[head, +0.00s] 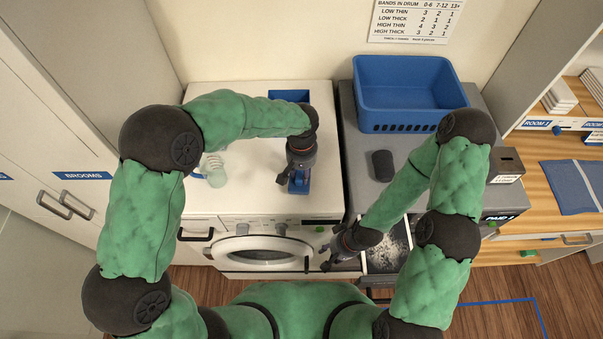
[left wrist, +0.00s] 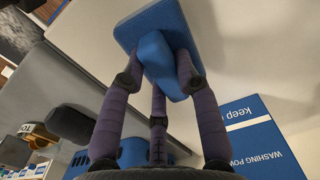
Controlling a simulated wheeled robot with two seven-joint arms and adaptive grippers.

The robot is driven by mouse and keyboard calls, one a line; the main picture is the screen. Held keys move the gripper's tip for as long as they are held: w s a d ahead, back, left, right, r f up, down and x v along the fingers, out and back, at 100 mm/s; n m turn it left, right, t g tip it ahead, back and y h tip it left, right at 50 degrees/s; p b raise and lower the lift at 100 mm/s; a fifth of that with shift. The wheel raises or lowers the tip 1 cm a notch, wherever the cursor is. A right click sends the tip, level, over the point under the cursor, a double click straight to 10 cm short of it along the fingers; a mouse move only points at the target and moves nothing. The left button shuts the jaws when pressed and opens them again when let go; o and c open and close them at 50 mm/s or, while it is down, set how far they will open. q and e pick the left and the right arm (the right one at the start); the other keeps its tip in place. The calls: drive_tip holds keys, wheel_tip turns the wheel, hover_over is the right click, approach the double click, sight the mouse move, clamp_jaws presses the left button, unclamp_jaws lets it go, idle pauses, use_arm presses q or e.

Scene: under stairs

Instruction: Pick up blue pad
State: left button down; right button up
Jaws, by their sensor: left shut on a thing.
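In the left wrist view the blue pad (left wrist: 150,27) has a flat rectangular base and a raised blue grip. The fingers of my left gripper (left wrist: 158,75) are closed around that grip. I cannot tell whether the pad touches the white top. My right gripper (head: 327,255) is low in front of the machines, beside the open drawer (head: 388,262). Its fingers look spread, with nothing visible between them.
A blue basket (head: 410,95) and a dark rounded object (head: 382,165) stand on the grey machine to the right. A blue washing powder box (head: 289,96) is behind my left gripper. A pale clear bottle (head: 216,172) stands left of the pad. The white top's front left is clear.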

use_arm(q)
drive_tip(key=s+d+r+p, duration=0.3)
drive_tip(key=s+d+r, duration=0.5)
drive_tip(key=d+r, duration=0.2)
drive_tip(key=shift+d+r+p, duration=0.2)
drive_tip(key=shift+d+p, duration=0.15)
drive_tip(key=shift+d, duration=0.35)
drive_tip(key=c, duration=1.6)
unclamp_jaws()
drive_tip(key=shift+c, duration=0.2)
drive_tip(key=c, duration=0.3)
drive_tip(key=shift+s, duration=0.1)
